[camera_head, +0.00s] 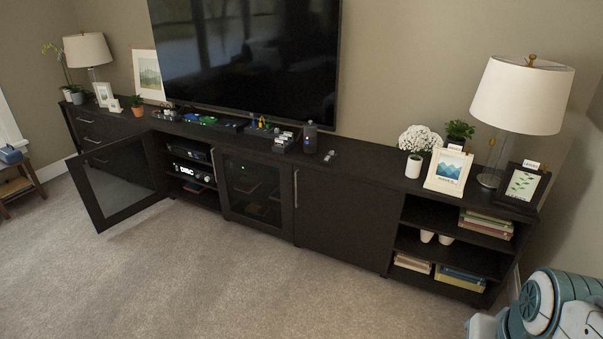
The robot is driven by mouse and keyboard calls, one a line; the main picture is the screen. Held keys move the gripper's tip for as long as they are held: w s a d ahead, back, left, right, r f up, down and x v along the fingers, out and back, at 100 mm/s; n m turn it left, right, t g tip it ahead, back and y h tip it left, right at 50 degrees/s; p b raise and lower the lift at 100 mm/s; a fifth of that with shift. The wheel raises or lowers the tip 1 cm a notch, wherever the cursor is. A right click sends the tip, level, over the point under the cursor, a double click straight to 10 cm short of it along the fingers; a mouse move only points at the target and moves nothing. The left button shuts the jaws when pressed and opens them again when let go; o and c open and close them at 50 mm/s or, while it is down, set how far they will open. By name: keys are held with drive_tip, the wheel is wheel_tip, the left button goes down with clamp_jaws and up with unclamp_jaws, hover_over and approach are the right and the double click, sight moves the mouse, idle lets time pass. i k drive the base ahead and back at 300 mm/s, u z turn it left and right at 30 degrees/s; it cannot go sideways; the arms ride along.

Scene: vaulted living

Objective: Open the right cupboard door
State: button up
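A long dark wood cabinet runs along the wall under the television. Its right cupboard door (342,222) is a solid dark panel and looks shut. A slim vertical metal handle (296,188) is near that door's left edge. Left of it, a glass-fronted door (252,190) with its own handle (214,164) is also shut. Further left, another framed glass door (112,184) stands wide open, swung out over the carpet. My gripper is not in view; only part of my arm shows at the bottom right.
Open shelves (445,246) with books and white cups are right of the solid door. Frames, a white-flowered plant (419,142) and a lamp (523,95) stand on top. The carpet (270,285) before the cabinet is clear.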

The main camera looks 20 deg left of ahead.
sight(349, 220)
drive_tip(key=u, duration=1.9)
drive_tip(key=i, duration=3.95)
drive_tip(key=z, duration=2.65)
